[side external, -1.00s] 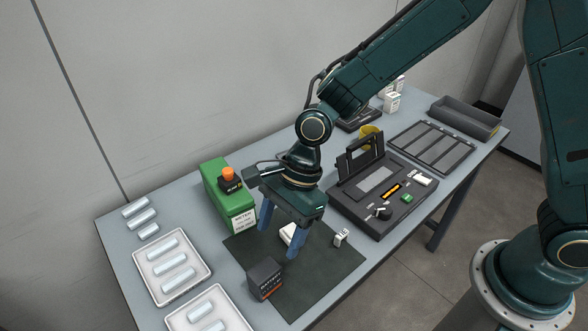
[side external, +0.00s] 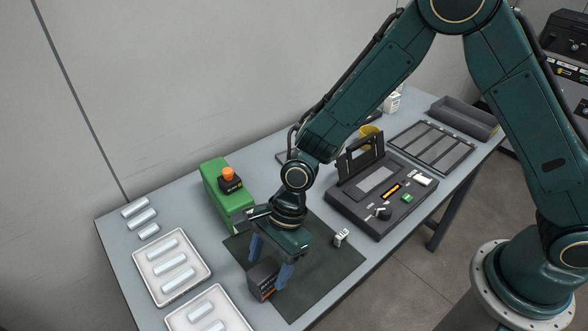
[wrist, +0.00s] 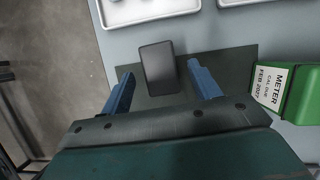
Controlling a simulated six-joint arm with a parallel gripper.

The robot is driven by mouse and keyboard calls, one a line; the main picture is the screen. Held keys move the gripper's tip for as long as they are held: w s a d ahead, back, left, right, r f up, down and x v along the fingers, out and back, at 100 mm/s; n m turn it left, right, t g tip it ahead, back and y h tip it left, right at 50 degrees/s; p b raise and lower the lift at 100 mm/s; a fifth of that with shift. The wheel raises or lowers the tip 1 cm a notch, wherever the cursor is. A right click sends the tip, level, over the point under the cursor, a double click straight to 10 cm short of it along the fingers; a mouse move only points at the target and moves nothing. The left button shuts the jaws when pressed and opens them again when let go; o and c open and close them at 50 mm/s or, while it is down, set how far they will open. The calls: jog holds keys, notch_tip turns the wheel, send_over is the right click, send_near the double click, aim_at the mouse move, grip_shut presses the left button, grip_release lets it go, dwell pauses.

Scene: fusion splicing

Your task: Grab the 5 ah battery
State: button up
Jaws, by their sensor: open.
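A dark block-shaped battery (side external: 261,278) with an orange stripe stands on the dark mat (side external: 322,262). Its label is too small to read, so I cannot confirm 5 Ah. In the wrist view the dark top of the battery (wrist: 158,68) lies between my two blue fingers, with a gap on each side. My gripper (side external: 268,272) is open and empty, pointing down around the battery. My gripper also shows in the wrist view (wrist: 160,73).
A green meter box (side external: 222,200) with an orange-topped item stands behind. White trays (side external: 205,265) with silvery cylinders lie left. A small white box (side external: 341,237) stands on the mat's right.

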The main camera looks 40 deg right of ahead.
aim_at(261, 271)
jog(key=shift+x, duration=2.6)
jog(key=shift+w, duration=0.1)
jog(key=c, duration=1.3)
jog(key=shift+r, duration=0.2)
jog(key=shift+o, duration=0.3)
notch_tip(261, 271, up, 20)
jog(key=shift+f, duration=0.15)
